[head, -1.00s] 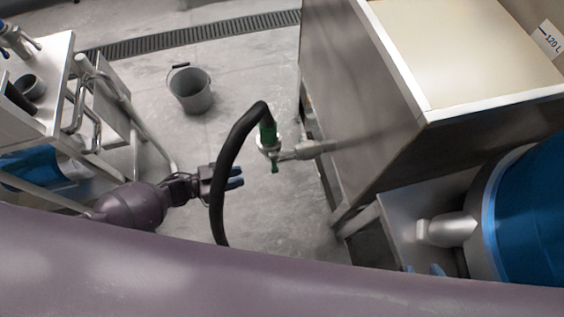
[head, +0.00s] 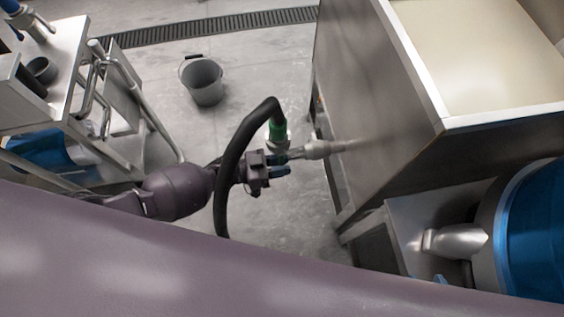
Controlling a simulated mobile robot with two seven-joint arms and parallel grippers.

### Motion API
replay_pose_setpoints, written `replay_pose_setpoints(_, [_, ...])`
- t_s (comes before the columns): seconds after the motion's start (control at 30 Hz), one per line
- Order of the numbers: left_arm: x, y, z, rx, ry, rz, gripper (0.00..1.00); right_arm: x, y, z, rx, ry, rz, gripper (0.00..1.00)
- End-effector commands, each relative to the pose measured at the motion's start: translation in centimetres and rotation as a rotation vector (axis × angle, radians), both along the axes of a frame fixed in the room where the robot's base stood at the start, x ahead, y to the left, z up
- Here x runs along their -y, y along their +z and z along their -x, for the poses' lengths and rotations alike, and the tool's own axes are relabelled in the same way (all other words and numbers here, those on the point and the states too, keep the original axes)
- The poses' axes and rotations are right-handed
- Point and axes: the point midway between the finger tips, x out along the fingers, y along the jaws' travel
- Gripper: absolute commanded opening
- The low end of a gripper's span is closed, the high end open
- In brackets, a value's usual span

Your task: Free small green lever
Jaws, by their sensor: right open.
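A green hose fitting (head: 278,129) joins a black hose (head: 231,165) to a metal valve (head: 318,150) on the side of the large steel bin. The small green lever under the fitting is hidden behind my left gripper now. My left gripper (head: 279,165) is just below the fitting, its blue fingertips a little apart and pointing right. Whether it touches the lever I cannot tell. The hose passes in front of my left wrist. My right gripper (head: 440,279) shows only as a bit of blue fingertip at the bottom right, mostly hidden by my own arm; it is open.
The steel bin (head: 370,95) stands right of the valve. A blue drum (head: 535,235) with a metal spout (head: 455,240) is at the lower right. A steel cart (head: 65,85) stands left. A grey bucket (head: 203,82) is on the open floor behind.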

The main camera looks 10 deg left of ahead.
Motion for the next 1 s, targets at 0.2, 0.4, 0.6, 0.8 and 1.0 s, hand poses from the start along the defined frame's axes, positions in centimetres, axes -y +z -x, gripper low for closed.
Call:
replay_pose_setpoints(0.2, [0.12, 0.04, -0.07, 0.000, 0.000, 0.000, 0.26, -0.01, 0.13, -0.15, 0.004, 0.001, 0.000, 0.43])
replay_pose_setpoints(0.4, [0.11, 0.04, -0.07, 0.000, 0.000, 0.000, 0.06, 0.01, 0.13, -0.15, 0.004, 0.002, 0.001, 0.43])
replay_pose_setpoints(0.6, [0.10, 0.04, -0.06, 0.000, 0.000, 0.001, 0.00, 0.02, 0.12, -0.14, 0.003, 0.002, 0.001, 0.43])
replay_pose_setpoints(0.8, [0.12, 0.07, -0.02, -0.009, 0.000, 0.005, 0.00, 0.02, 0.16, -0.16, 0.004, 0.002, 0.001, 0.43])
replay_pose_setpoints(1.0, [0.25, 0.20, 0.27, -0.067, -0.001, 0.029, 0.00, 0.03, 0.31, -0.25, 0.006, 0.000, -0.001, 0.43])
